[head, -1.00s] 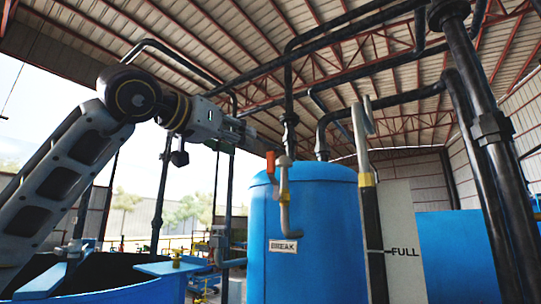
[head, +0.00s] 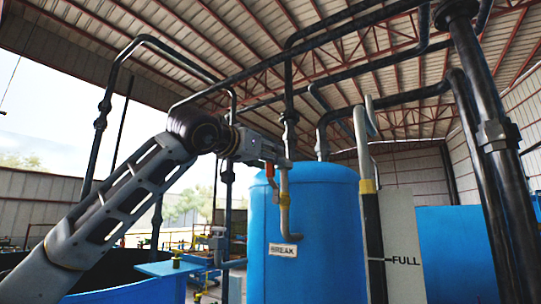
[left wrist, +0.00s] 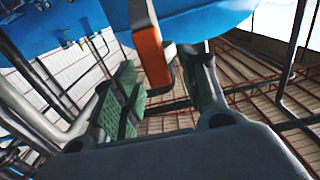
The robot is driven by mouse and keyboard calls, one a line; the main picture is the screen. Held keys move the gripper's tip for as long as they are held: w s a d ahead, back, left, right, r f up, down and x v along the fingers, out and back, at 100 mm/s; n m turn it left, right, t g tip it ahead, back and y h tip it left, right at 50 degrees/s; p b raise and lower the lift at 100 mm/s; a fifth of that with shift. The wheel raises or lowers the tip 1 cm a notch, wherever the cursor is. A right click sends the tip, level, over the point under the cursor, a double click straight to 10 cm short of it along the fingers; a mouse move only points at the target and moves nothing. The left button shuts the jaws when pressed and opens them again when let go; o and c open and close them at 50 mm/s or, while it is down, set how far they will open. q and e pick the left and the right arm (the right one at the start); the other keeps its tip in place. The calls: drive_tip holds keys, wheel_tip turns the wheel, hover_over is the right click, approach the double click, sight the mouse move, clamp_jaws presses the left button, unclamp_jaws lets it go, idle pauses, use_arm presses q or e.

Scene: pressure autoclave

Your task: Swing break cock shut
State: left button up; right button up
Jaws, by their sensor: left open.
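The break cock is on a grey bent pipe (head: 284,212) on the front of the blue tank (head: 322,225), above a "BREAK" label (head: 283,250). Its orange-red lever (head: 269,170) stands roughly upright beside the top of that pipe, partly hidden by my gripper. My left gripper (head: 278,160) is at the top of the cock. In the left wrist view the orange lever (left wrist: 151,55) reaches in between the two spread fingers of the left gripper (left wrist: 165,75), whose green pads show. I cannot tell whether a finger touches the lever. My right gripper is out of view.
A pale upright lever (head: 363,145) with a yellow collar stands right of the cock, near a "FULL" mark (head: 405,261). Thick dark pipes (head: 490,150) rise at the right. A blue open vat (head: 120,290) lies below my left arm.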

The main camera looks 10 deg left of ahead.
use_arm(q)
drive_tip(key=shift+w+d, duration=0.25)
drive_tip(key=shift+w, duration=0.4)
clamp_jaws()
